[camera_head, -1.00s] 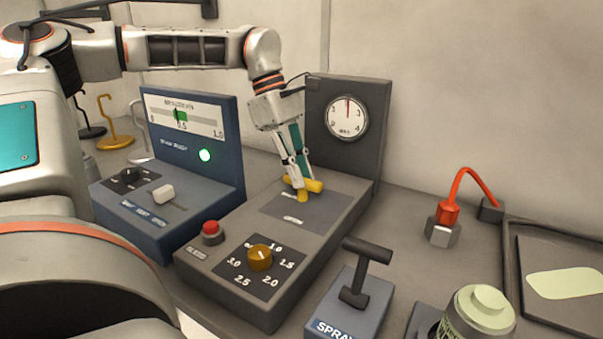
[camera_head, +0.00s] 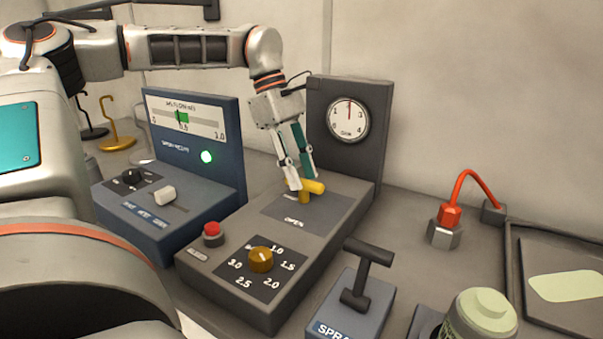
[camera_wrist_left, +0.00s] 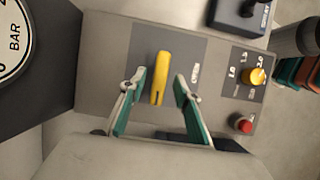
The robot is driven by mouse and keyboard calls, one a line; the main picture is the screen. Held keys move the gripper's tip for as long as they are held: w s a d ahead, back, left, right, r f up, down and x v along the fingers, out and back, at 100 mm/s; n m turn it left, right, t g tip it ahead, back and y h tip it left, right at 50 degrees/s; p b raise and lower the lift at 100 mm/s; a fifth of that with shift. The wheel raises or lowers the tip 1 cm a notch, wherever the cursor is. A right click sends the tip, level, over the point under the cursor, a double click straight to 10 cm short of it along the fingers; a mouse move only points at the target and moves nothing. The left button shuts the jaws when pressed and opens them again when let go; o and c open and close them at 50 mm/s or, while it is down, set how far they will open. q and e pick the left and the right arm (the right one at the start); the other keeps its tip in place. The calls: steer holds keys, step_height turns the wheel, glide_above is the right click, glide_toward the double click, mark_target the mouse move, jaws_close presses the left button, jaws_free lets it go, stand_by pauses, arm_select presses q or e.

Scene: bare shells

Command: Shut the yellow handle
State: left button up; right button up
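The yellow handle (camera_head: 315,187) stands on the dark plate of a grey console, above the word OPEN. It also shows in the left wrist view (camera_wrist_left: 160,75), as a bar lying between the fingers. My left gripper (camera_head: 300,183) points down at the handle from above. In the left wrist view my left gripper (camera_wrist_left: 157,84) is open, one finger on each side of the bar, with a gap on both sides. In the head view the near finger hides part of the handle. My right gripper is in neither view.
The console carries a dial gauge (camera_head: 348,120), an orange knob (camera_head: 261,259) and a red button (camera_head: 212,231). A blue panel (camera_head: 222,150) stands to the left. A spray lever (camera_head: 364,266), a red-hosed fitting (camera_head: 444,224) and a tray (camera_head: 512,270) lie to the right.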

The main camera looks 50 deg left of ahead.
arm_select(q)
steer(key=v, duration=1.1)
steer(key=shift+r, duration=0.2)
steer(key=shift+s+a, duration=0.1)
steer(key=shift+a, duration=0.05)
